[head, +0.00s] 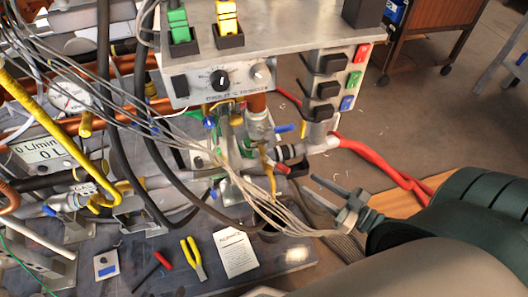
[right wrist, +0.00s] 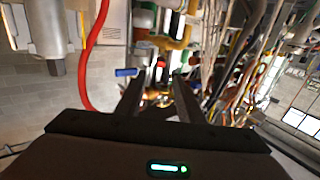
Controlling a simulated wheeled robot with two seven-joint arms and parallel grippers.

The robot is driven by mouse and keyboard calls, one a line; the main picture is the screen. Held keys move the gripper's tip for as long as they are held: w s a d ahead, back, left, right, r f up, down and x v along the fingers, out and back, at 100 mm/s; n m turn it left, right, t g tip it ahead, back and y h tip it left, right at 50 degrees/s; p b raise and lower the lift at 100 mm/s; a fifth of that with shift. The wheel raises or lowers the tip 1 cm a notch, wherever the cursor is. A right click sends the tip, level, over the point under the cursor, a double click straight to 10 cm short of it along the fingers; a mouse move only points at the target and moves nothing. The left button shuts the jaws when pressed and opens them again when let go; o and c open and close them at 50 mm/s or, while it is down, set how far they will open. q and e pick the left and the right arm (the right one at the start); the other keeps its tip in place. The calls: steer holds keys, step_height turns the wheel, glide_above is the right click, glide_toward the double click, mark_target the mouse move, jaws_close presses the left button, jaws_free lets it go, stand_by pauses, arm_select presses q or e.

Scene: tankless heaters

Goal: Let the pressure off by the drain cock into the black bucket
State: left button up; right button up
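My right gripper (head: 328,183) comes in from the right in the head view, just right of the lower pipework. In the right wrist view its two fingers (right wrist: 159,88) stand apart with nothing held between them. A small valve with a red-tipped lever (head: 282,168) on yellow-brass pipework is left of the fingertips, apart from them; I cannot tell for sure that it is the drain cock. A red tip (right wrist: 162,63) also shows beyond the fingers in the wrist view. A dark shape (head: 272,236) behind the cables may be the black bucket. My left gripper is out of view.
A bundle of grey cables (head: 262,203) hangs across the pipework near my right gripper. A red hose (head: 372,155) runs right from the pipes. A blue lever (head: 285,128) sticks out above. Pliers (head: 193,258) and a paper (head: 234,252) lie on the grey board.

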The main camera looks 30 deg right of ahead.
mark_target(268, 163)
steer(key=b+x, duration=0.1)
steer(key=x, duration=1.5)
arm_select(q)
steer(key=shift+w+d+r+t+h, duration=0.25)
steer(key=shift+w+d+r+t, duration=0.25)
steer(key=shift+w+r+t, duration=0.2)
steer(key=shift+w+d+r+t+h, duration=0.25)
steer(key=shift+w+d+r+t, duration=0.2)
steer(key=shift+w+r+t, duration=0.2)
arm_select(e)
steer(key=shift+w+a, duration=0.35)
steer(key=shift+w, duration=0.3)
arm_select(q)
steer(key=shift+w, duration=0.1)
arm_select(e)
jaws_close()
